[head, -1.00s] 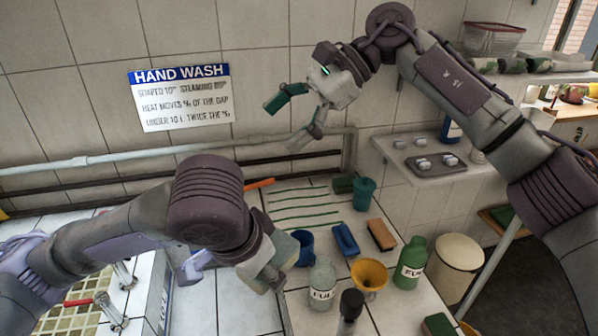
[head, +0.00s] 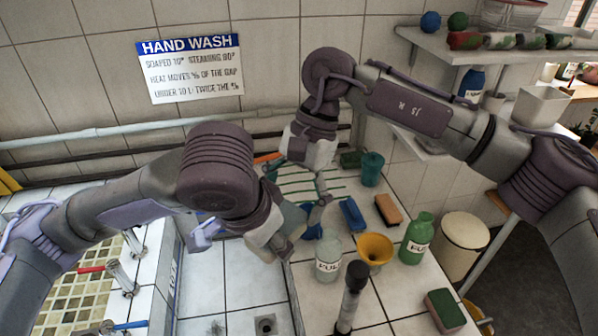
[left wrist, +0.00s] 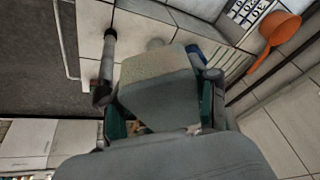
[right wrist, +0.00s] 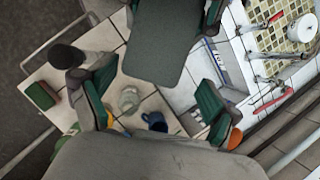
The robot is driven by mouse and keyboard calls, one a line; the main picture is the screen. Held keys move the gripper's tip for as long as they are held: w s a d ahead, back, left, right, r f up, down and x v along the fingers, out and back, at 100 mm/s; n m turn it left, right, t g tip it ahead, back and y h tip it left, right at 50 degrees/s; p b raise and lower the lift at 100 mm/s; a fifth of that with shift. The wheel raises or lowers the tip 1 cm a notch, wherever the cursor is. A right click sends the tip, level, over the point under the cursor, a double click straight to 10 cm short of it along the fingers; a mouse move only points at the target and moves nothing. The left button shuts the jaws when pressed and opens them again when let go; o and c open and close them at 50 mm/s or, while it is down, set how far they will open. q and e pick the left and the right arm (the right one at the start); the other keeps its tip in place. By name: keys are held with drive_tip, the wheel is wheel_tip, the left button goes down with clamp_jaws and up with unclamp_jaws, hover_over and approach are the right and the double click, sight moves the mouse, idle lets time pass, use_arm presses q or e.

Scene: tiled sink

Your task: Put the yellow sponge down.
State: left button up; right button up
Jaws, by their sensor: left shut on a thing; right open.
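The yellow sponge (left wrist: 155,65) is a block with a pale yellow face and a grey-green side. My left gripper (left wrist: 160,96) is shut on it, with a green finger on each side. In the head view the sponge (head: 293,221) is partly hidden by the left gripper, above the counter near the blue mug. My right gripper (head: 296,188) is open and empty, just behind the left gripper and over the green-striped mat (head: 338,184). In the right wrist view its green fingers (right wrist: 157,105) are spread wide, with the left gripper beyond them.
The tiles left of the bottles are clear.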

drive_tip(key=shift+x, duration=1.05)
drive_tip(key=c, duration=0.7)
use_arm(q)
drive_tip(key=shift+d, duration=0.15)
use_arm(e)
drive_tip(key=shift+a, duration=0.1)
drive_tip(key=c, duration=0.5)
use_arm(q)
drive_tip(key=o, duration=1.5)
drive_tip(key=shift+s, duration=0.1)
drive_tip(key=shift+o, duration=0.6)
drive_tip(key=shift+r, duration=0.1)
